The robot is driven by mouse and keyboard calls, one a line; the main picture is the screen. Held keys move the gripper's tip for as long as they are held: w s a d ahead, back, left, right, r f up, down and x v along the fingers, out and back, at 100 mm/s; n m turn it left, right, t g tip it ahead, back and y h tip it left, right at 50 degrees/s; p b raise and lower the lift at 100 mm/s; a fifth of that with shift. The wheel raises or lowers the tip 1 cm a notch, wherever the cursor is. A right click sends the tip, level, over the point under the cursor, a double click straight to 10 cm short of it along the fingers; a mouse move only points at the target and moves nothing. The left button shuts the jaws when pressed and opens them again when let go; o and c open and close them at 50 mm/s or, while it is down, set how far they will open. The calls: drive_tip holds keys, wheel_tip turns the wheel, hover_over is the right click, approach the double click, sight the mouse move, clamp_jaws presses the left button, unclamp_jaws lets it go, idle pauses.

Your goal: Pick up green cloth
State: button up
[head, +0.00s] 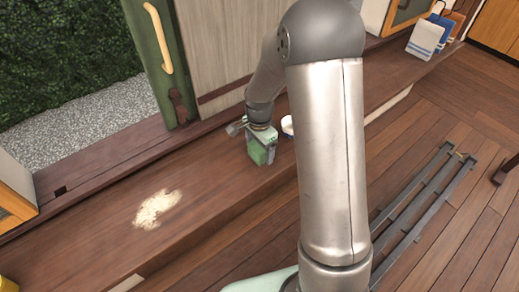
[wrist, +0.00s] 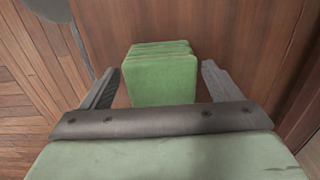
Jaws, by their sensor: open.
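The green cloth (wrist: 162,78) is a folded, layered block on the brown wooden surface in the wrist view. It stands between the two grey fingers of my gripper (wrist: 160,84), which are spread to its left and right. A gap shows on each side, so the fingers look apart from it. In the head view my gripper (head: 260,148) points down at the raised wooden step. Green shows there, but I cannot clearly tell cloth from the green gripper body.
A white bowl (head: 287,126) is close to the right of my gripper, partly behind my arm. A pale spill (head: 157,208) lies on the step (head: 90,235) to the left. Blue-and-white towels (head: 426,38) hang at the upper right. Grey rails (head: 425,200) lie on the floor.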

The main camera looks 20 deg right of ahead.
drive_tip(key=shift+f, duration=0.75)
drive_tip(key=c, duration=1)
drive_tip(key=shift+c, duration=0.2)
drive_tip(key=shift+r, duration=0.15)
drive_tip(key=shift+r, duration=0.3)
wheel_tip(320, 180, up, 2)
drive_tip(key=shift+w+r, duration=0.1)
drive_tip(key=shift+r, duration=0.05)
drive_tip(key=s+r+b, duration=0.2)
drive_tip(key=s+r, duration=0.8)
drive_tip(key=s, duration=0.4)
